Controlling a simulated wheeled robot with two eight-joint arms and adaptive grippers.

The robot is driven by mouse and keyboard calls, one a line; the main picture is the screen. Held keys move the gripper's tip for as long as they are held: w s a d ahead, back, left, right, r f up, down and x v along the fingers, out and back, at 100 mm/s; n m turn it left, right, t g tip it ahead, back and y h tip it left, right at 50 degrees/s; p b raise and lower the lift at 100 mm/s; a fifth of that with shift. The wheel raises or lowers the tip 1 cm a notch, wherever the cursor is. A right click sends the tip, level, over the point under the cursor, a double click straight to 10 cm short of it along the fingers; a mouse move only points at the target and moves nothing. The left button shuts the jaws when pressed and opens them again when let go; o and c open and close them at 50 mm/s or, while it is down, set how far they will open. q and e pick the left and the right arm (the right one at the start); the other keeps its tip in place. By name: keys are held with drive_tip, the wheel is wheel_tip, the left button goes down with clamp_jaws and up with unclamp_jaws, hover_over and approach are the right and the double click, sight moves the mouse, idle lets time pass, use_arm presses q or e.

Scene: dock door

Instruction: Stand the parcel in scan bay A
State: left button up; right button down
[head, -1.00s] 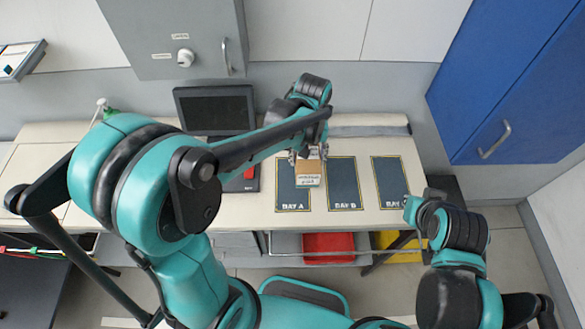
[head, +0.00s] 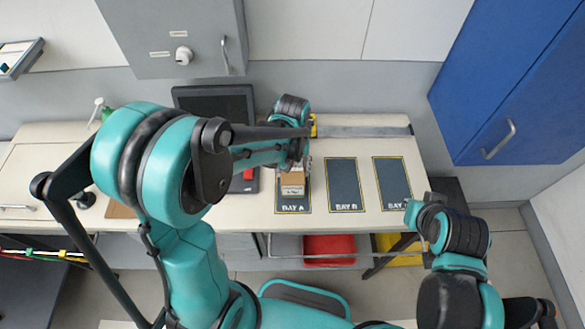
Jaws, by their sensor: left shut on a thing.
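The parcel (head: 292,184) is a small brown cardboard box with a white label. It is over the dark mat of scan bay A (head: 293,204), the leftmost of three marked bays on the bench. My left gripper (head: 293,167) reaches down from behind and is shut on the parcel; its fingers are partly hidden by the wrist. I cannot tell whether the parcel touches the mat. My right gripper (head: 412,212) hangs in front of the bench by the rightmost bay, with no parcel near it; its fingers are too small to read.
Bay B (head: 344,186) and a third bay (head: 393,178) are empty. A dark monitor (head: 216,108) stands behind, left of the parcel. Red (head: 329,248) and yellow (head: 398,250) bins sit under the bench. A blue cabinet (head: 515,80) is at right, a grey one (head: 175,40) at upper left.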

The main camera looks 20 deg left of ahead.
use_arm(q)
drive_tip(key=o, duration=1.5)
drive_tip(key=shift+f, duration=0.1)
drive_tip(key=shift+r, duration=0.25)
wheel_tip(320, 180, up, 11)
drive_tip(key=p, duration=0.3)
drive_tip(key=shift+r, duration=0.2)
drive_tip(key=shift+s+r, duration=0.1)
drive_tip(key=shift+r, duration=0.2)
drive_tip(key=s+a+r+m+t, duration=0.3)
drive_tip(key=s+t, duration=0.4)
drive_tip(key=s, duration=0.3)
drive_tip(key=shift+a+r, duration=0.2)
drive_tip(key=shift+a, duration=0.65)
